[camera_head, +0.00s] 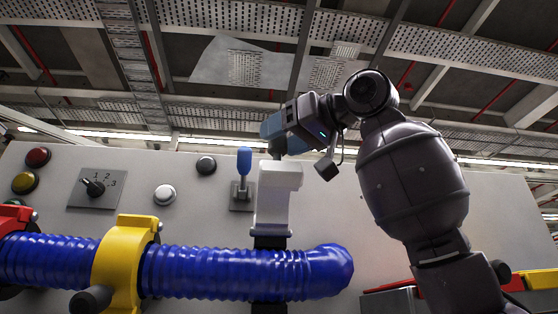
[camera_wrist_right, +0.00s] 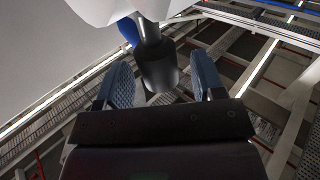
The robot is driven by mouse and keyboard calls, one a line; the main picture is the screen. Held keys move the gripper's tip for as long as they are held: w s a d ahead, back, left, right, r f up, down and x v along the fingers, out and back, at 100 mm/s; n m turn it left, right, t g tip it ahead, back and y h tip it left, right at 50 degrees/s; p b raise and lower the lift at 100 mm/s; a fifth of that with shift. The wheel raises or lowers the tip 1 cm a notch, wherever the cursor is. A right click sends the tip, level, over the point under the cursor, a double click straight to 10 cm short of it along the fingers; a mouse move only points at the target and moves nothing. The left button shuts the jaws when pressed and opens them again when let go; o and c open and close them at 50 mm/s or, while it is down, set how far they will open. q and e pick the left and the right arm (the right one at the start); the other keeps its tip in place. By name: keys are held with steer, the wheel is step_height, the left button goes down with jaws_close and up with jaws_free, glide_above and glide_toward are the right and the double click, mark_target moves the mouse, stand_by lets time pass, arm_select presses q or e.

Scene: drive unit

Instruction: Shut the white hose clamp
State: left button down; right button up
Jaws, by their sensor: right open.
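The white hose clamp (camera_head: 277,190) stands up from the panel above the blue corrugated hose (camera_head: 230,272), its white arm raised and not wrapped around the hose. Its black lower part (camera_head: 270,242) shows just above the hose. In the right wrist view the white clamp part (camera_wrist_right: 125,8) is at the top, with a black cylindrical handle (camera_wrist_right: 157,66) sticking out of it. My right gripper (camera_head: 276,137) is at the top end of the raised clamp. In the wrist view its two blue fingers are apart on either side of the handle, with gaps visible. My left gripper is not in view.
A yellow clamp (camera_head: 121,262) with a black handle (camera_head: 90,299) wraps the hose to the left; a red clamp (camera_head: 16,219) is at the left edge. A blue lever (camera_head: 244,162) stands close left of the white clamp. Buttons and a rotary switch (camera_head: 95,187) sit further left.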

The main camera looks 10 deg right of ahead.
steer(key=shift+w+a, duration=0.4)
steer(key=shift+w, duration=0.05)
steer(key=shift+c, duration=0.6)
jaws_close()
steer(key=shift+s+f, duration=0.1)
steer(key=shift+s, duration=0.05)
